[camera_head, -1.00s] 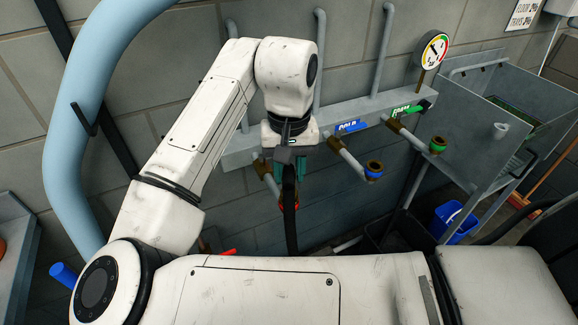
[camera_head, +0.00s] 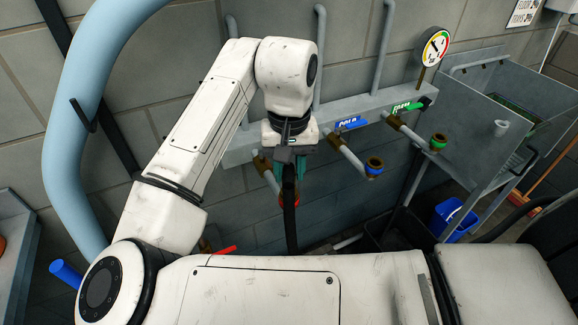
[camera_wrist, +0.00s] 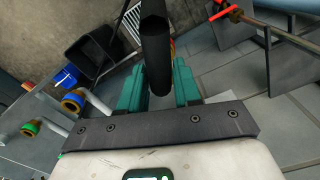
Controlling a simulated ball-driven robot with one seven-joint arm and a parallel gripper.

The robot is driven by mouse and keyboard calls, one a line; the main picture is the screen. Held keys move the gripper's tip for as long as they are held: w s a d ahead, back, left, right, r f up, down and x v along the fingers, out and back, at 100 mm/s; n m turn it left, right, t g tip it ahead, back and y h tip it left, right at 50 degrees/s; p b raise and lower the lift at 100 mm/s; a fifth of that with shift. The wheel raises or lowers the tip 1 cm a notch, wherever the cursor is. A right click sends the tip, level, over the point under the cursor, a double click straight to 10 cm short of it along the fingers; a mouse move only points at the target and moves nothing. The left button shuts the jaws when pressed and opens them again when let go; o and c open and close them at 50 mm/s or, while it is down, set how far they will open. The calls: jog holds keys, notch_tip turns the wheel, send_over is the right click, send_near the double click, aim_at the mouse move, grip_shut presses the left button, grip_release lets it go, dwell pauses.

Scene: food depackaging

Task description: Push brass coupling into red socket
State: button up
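My gripper (camera_head: 290,168) has teal fingers pointing down in front of the wall manifold. In the wrist view, the fingers (camera_wrist: 159,88) lie on either side of a black hose (camera_wrist: 157,45) and appear shut on it. The hose (camera_head: 291,225) hangs down from the fingers in the head view. I cannot make out the brass coupling; the fingers and wrist seem to hide that end. The red socket (camera_head: 282,202) shows as a red ring partly behind the hose, at the end of a brass-and-grey pipe (camera_head: 262,165). I cannot tell whether anything touches it.
To the right are a blue-ringed outlet (camera_head: 374,167) labelled COLD and a green-ringed one (camera_head: 438,142). A pressure gauge (camera_head: 435,47), a grey sink (camera_head: 480,125) and a blue bucket (camera_head: 455,220) stand farther right. A thick pale blue pipe (camera_head: 68,130) runs up the left.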

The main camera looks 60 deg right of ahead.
jog(key=o, duration=0.5)
jog(key=shift+o, duration=0.2)
notch_tip(320, 180, up, 11)
jog(key=shift+f, duration=0.1)
dwell(0.4)
